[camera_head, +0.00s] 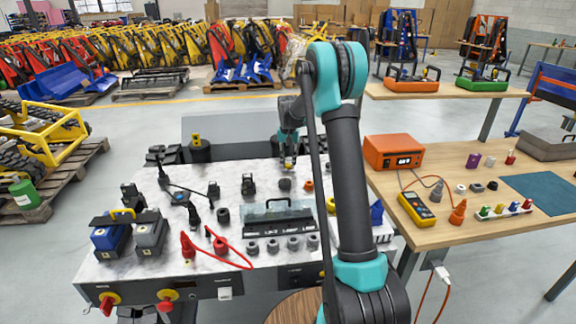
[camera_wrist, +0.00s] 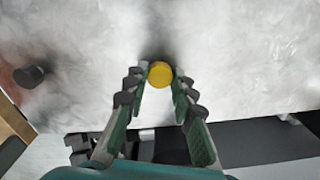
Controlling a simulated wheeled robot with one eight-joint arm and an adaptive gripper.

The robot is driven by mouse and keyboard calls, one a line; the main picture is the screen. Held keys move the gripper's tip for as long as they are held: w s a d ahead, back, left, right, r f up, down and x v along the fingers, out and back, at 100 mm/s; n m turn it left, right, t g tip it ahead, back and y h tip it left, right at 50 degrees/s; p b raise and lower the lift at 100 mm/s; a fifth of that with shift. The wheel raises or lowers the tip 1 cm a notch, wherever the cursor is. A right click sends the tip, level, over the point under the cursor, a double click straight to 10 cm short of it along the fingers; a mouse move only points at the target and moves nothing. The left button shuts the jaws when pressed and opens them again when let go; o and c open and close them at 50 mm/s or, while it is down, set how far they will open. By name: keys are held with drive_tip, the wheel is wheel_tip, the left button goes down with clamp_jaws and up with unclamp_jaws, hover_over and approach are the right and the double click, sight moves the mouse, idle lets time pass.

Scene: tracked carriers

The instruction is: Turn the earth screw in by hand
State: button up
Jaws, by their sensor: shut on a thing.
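The earth screw appears as a round yellow head (camera_wrist: 160,74) in the wrist view, between my fingertips. My gripper (camera_wrist: 160,82) is shut on it, with one fingertip touching each side. The screw's shaft and whatever lies under the head are hidden. In the head view my gripper (camera_head: 289,163) points down at the far edge of the pale marbled bench top (camera_head: 170,180). A small yellow spot shows at its tips there.
A black knob (camera_head: 284,184) and an orange ring (camera_head: 309,185) stand near my gripper. A black cylinder (camera_wrist: 29,77) shows at left in the wrist view. A clear-lidded case (camera_head: 277,217), a red cable (camera_head: 232,252) and two battery-like blocks (camera_head: 110,237) lie nearer. A wooden table (camera_head: 470,225) stands right.

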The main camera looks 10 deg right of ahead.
drive_tip(key=m, duration=0.3)
drive_tip(key=shift+m, duration=0.4)
drive_tip(key=m, duration=0.4)
drive_tip(key=shift+m, duration=0.6)
drive_tip(key=m, duration=0.6)
drive_tip(key=shift+m, duration=0.3)
drive_tip(key=m, duration=0.3)
drive_tip(key=shift+m, duration=0.3)
